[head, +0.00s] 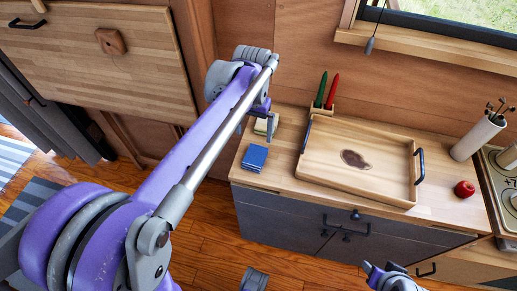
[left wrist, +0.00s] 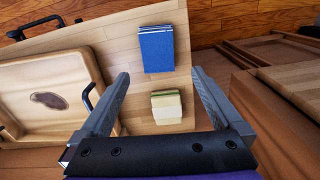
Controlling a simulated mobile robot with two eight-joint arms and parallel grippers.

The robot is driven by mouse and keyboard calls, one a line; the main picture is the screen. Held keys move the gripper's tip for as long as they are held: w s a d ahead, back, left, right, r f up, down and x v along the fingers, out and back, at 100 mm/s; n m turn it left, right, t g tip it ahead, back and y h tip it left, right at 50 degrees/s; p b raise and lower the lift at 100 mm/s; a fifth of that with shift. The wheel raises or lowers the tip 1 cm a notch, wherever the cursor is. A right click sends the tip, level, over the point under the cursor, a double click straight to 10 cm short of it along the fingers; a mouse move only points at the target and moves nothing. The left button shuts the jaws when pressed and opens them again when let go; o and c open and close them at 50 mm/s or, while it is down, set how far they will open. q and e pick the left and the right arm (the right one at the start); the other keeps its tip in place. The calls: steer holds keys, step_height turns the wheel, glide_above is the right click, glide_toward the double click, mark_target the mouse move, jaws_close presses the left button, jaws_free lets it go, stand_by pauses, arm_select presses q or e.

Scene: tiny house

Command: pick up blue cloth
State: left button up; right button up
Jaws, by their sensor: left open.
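The blue cloth (head: 255,157) is a small folded square lying on the wooden counter, near its left front edge. It also shows in the left wrist view (left wrist: 156,52), upper middle, just beyond and between the fingertips. My left gripper (left wrist: 160,76) is open and empty, with one finger on each side of the picture. In the head view my left gripper (head: 262,108) is above the back left of the counter, behind the cloth and partly hidden by its own arm. A purple and grey part of my right arm shows at the bottom edge; its jaws cannot be made out.
A beige and green block (left wrist: 166,107) lies behind the cloth, between the fingers in the wrist view. A wooden tray (head: 325,166) with black handles stands to the right. A holder with green and red items (head: 325,95), a red apple (head: 464,189) and a utensil pot (head: 477,138) stand further along.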

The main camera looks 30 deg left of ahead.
mark_target(255, 155)
arm_select(q)
steer(key=f, duration=0.4)
steer(key=shift+s+d, duration=0.15)
steer(key=shift+s, duration=0.05)
steer(key=shift+d+f+b, duration=0.1)
steer(key=shift+f+b, duration=0.5)
steer(key=shift+f, duration=2.6)
steer(key=shift+c, duration=0.2)
steer(key=c, duration=1.1)
step_height(255, 155, up, 10)
steer(key=shift+r+p, duration=0.1)
steer(key=shift+p, duration=0.55)
steer(key=shift+c, duration=0.2)
